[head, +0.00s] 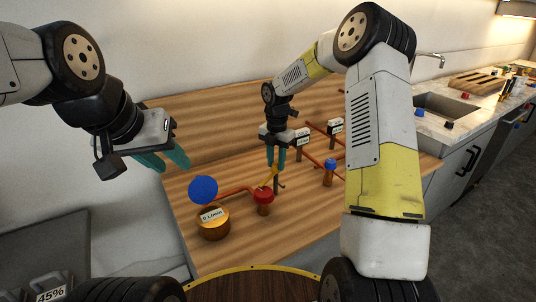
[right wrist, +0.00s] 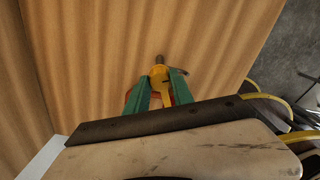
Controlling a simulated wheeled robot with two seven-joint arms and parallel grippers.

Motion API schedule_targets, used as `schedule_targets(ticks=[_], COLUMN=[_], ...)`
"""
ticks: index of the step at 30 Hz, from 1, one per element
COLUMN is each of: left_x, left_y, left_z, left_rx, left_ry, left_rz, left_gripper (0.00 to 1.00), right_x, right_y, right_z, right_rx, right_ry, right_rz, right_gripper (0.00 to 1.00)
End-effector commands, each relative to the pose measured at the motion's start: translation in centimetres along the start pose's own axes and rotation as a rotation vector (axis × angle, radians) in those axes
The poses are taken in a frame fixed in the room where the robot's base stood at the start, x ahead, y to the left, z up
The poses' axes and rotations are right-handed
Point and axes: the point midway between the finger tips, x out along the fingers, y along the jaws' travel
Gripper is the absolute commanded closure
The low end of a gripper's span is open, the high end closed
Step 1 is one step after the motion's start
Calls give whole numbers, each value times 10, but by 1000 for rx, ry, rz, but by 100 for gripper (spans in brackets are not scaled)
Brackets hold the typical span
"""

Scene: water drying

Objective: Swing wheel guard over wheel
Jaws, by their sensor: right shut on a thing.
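A yellow piece, which looks like the wheel guard (head: 266,181), stands beside a red wheel (head: 263,194) on a short orange post. My right gripper (head: 276,164) points down and is shut on the yellow piece. In the right wrist view, its green fingers (right wrist: 161,92) stand either side of the yellow piece (right wrist: 158,74), with a grey pin (right wrist: 160,59) beyond it. Red shows partly behind the fingers. From these views I cannot tell whether the guard covers the wheel. My left gripper (head: 163,158) is open and empty, above the bench's left side.
An orange gauge (head: 213,224) labelled 0 L/min and a blue disc (head: 203,189) are on the left. A blue-topped valve (head: 330,166) and red-brown pipes (head: 312,154) lie to the right. Small labels stand behind. The wooden bench (head: 205,165) has clear space at back left.

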Motion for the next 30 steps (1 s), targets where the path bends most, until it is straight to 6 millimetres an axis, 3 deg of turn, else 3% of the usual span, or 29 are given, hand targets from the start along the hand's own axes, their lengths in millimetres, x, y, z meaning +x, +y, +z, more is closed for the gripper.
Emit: schedule_targets(ticks=[12,27,28,30], left_x=[0,0,0,0], left_y=[0,0,0,0], left_z=[0,0,0,0], left_rx=[0,0,0,0], left_ry=[0,0,0,0], left_rz=[0,0,0,0], left_gripper=[64,64,64,64], right_x=[-2,-2,-2,-2], right_y=[1,1,1,1], right_z=[2,2,2,2], right_rx=[-164,-183,-183,-183], right_ry=[-5,-5,-5,-5], right_rz=[3,3,3,3], right_gripper=[100,100,70,56])
